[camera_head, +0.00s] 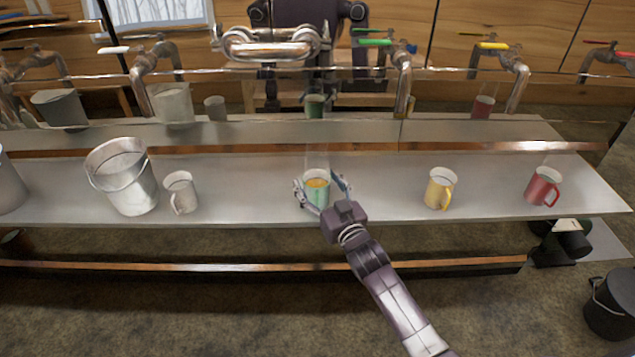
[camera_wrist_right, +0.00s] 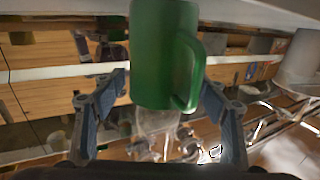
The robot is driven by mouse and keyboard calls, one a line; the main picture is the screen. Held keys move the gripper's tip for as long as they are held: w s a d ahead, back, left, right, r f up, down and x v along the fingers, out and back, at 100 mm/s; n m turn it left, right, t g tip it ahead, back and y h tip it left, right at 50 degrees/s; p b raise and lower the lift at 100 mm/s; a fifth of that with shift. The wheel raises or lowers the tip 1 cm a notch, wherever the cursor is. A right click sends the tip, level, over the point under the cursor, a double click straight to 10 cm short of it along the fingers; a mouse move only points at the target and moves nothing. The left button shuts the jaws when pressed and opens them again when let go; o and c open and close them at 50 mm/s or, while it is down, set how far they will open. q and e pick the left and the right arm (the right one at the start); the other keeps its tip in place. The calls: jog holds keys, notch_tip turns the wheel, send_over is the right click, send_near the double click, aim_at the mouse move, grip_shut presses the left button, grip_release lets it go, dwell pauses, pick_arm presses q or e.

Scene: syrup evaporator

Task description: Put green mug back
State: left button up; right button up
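My right gripper (camera_head: 321,190) reaches in from the front with one finger on each side of the mug. The right wrist view looks upside down. There the mug (camera_wrist_right: 165,55) is between the spread fingers of the right gripper (camera_wrist_right: 165,90), its handle on the right side. The fingers look open, with gaps beside the mug; contact at the tips is unclear. My left gripper is not in view.
A grey mug (camera_head: 181,192) and a metal bucket (camera_head: 122,178) stand left on the counter (camera_head: 245,195). A yellow mug (camera_head: 440,188) and a red mug (camera_head: 543,187) stand right. The green-handled tap (camera_head: 401,75) is behind. A black bucket (camera_head: 612,305) is on the floor.

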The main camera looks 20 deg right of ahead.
jog(key=shift+r, duration=0.1)
jog(key=s+d, duration=0.1)
jog(key=s, duration=1.1)
jog(key=shift+d+b, duration=0.2)
jog(key=shift+b, duration=0.1)
jog(key=s+f+g, duration=0.3)
jog(key=s+f, duration=0.2)
jog(key=f, duration=0.7)
jog(key=s+d+f+g+h, duration=0.1)
jog(key=s+f+g, duration=0.25)
jog(key=f, duration=0.85)
jog(key=s+f+g, duration=0.2)
jog(key=s+f, duration=0.3)
jog(key=f, duration=0.8)
jog(key=s+f+g, duration=0.2)
jog(key=s+f, duration=0.4)
jog(key=s, duration=0.5)
jog(key=s+f+g, duration=0.3)
jog(key=s+f, duration=0.4)
jog(key=s, duration=0.5)
jog(key=s+d+f+n+g, duration=0.1)
jog(key=s+f+g, duration=0.2)
jog(key=s+f, duration=0.3)
jog(key=s, duration=0.5)
jog(key=shift+s+f+h, duration=0.15)
jog(key=shift+s+h, duration=0.2)
jog(key=shift+h, duration=0.05)
